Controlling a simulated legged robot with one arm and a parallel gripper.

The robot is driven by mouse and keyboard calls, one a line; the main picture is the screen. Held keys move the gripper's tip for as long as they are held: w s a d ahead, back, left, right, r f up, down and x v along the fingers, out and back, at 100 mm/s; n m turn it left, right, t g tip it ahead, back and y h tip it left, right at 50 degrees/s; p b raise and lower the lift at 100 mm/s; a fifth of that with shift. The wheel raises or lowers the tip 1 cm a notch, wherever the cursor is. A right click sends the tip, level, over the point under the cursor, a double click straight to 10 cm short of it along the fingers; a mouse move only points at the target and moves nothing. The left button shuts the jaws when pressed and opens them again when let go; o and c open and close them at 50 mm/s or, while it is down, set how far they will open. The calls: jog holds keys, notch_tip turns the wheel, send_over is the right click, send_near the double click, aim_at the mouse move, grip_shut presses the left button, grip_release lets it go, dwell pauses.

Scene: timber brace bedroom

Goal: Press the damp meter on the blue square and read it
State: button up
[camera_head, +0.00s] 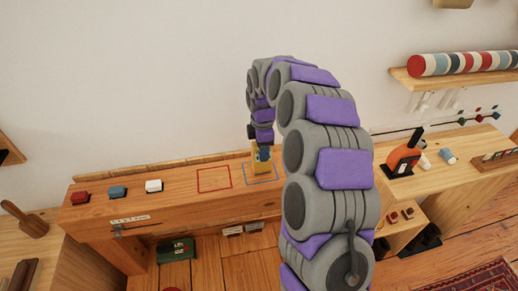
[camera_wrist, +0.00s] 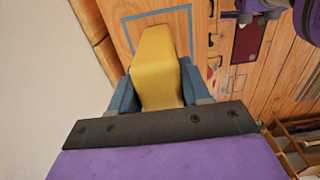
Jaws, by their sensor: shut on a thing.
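A yellow damp meter (camera_head: 262,162) is held at the end of my arm, just over or on the blue square outline (camera_head: 261,179) on the wooden bench. In the wrist view the meter (camera_wrist: 158,65) sits between the two blue fingers of my gripper (camera_wrist: 158,88), which are shut on it. The blue square's outline (camera_wrist: 186,8) shows beyond the meter's far end there. I cannot tell whether the meter touches the wood. No reading face of the meter is visible. My gripper (camera_head: 263,150) is small in the head view.
A red square outline (camera_head: 214,180) lies left of the blue one. A green box (camera_head: 176,250) is below. An orange tool (camera_head: 404,157) stands on the right bench. My arm hides the middle right.

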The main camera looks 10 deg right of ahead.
jog(key=shift+a, duration=0.7)
jog(key=shift+d, duration=0.45)
jog(key=shift+s+a+f+p, duration=0.1)
jog(key=shift+f+p, duration=0.05)
jog(key=shift+p, duration=0.2)
dwell(0.4)
notch_tip(320, 180, up, 2)
jog(key=shift+a+r+p, duration=0.1)
jog(key=shift+p, duration=0.6)
jog(key=shift+r+p, duration=1.5)
jog(key=shift+r, duration=1.05)
